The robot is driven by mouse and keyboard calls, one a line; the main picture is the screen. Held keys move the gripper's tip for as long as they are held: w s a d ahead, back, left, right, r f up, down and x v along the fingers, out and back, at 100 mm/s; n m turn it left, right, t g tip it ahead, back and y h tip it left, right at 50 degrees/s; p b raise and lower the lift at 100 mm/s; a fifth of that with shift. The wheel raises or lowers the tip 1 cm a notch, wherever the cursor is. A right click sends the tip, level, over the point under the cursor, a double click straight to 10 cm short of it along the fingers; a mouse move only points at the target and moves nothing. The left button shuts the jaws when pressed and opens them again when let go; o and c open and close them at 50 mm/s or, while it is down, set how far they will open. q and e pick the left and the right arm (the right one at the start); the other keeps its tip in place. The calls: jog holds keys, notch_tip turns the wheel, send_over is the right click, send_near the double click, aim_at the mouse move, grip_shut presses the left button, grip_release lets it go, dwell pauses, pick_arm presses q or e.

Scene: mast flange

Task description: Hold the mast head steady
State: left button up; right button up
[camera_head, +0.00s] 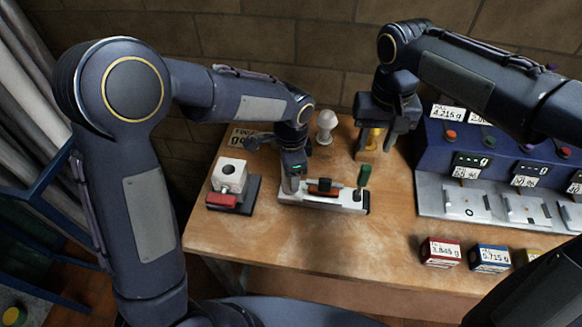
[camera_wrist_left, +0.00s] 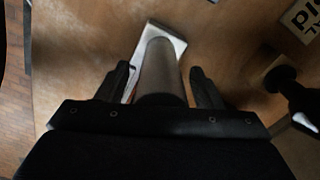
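A pale metal plate (camera_head: 330,199) lies near the middle of the wooden table, with an orange-and-black part and a green-handled tool (camera_head: 364,177) on it. A grey cylinder, which looks like the mast (camera_wrist_left: 159,70), rises from the plate's end in the left wrist view. My left gripper (camera_wrist_left: 160,75) has a finger on each side of it, with a visible gap on both sides; it is open. The gripper largely hides the mast in the head view. My right gripper (camera_head: 376,146) is open, its fingers spread around a yellow piece (camera_head: 374,136) on a wooden block.
A white block with a hole (camera_head: 230,175) stands on a dark base with a red part at the left. A pale knob-shaped piece (camera_head: 327,125) stands behind the plate. A blue console (camera_head: 440,153) and small labelled boxes (camera_head: 440,252) fill the right. The front middle is clear.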

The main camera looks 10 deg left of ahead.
pick_arm(q)
jog(key=c, duration=1.2)
grip_shut()
pick_arm(e)
jog(key=shift+o, duration=0.8)
